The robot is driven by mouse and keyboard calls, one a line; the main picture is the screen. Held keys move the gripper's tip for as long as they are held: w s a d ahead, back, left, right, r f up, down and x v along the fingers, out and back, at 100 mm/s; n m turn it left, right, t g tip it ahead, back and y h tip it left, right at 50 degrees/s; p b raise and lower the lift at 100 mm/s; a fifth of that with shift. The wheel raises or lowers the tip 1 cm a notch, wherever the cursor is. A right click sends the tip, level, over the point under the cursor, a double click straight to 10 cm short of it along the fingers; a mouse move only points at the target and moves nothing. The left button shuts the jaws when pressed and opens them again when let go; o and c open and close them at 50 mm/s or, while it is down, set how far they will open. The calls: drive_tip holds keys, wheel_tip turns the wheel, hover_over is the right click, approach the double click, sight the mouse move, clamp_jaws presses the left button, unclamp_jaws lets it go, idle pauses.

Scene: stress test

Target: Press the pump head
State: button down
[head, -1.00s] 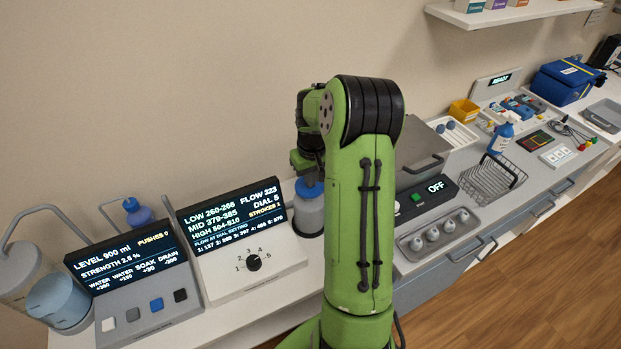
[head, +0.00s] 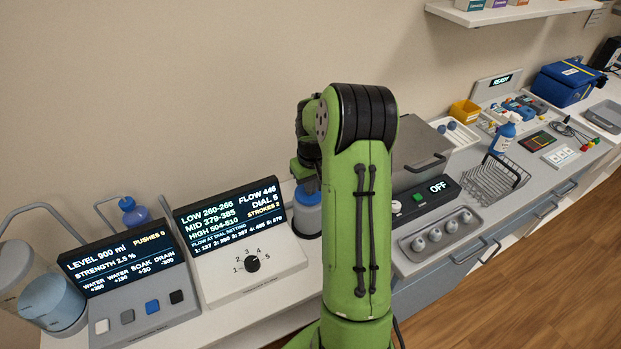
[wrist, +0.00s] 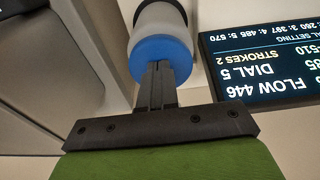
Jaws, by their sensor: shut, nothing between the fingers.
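The pump is a pale bottle (head: 307,221) with a blue pump head (head: 306,197), standing on the counter behind my arm, which partly hides it. In the wrist view the blue pump head (wrist: 150,52) is right at the tips of my gripper (wrist: 158,70). My gripper is shut and empty. Its fingertips overlap the blue top and look to be against it; exact contact is hard to tell. The pump's display (head: 228,212) reads FLOW 446, DIAL 5, STROKES 2, with LOW 260-266, MID 379-385, HIGH 504-510.
A black dial (head: 253,264) sits on the panel below the display. Left of it is another console (head: 125,262) with several buttons and tanks. Right of my arm are a grey lidded box (head: 424,150), an OFF display (head: 437,187) and a wire basket (head: 495,178). The wall is close behind.

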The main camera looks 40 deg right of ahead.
sight(311, 198)
wheel_tip(311, 198, up, 14)
drive_tip(key=s+p, duration=0.1)
drive_tip(key=p, duration=0.2)
drive_tip(key=shift+s+a+p, duration=0.15)
drive_tip(key=shift+a+p, duration=0.15)
idle(0.4)
drive_tip(key=s+a+r+n+t+h, duration=0.1)
drive_tip(key=s+a+r, duration=0.35)
drive_tip(key=a, duration=0.35)
drive_tip(key=s+a+r+n+t, duration=0.1)
drive_tip(key=s+a+r, duration=0.3)
drive_tip(key=a, duration=0.5)
drive_tip(key=s+a+n+t+y, duration=0.1)
drive_tip(key=s+a+t, duration=0.1)
drive_tip(key=s+a, duration=0.5)
drive_tip(key=s, duration=0.3)
drive_tip(key=shift+s+a+t+y, duration=0.3)
drive_tip(key=shift+s+a, duration=0.05)
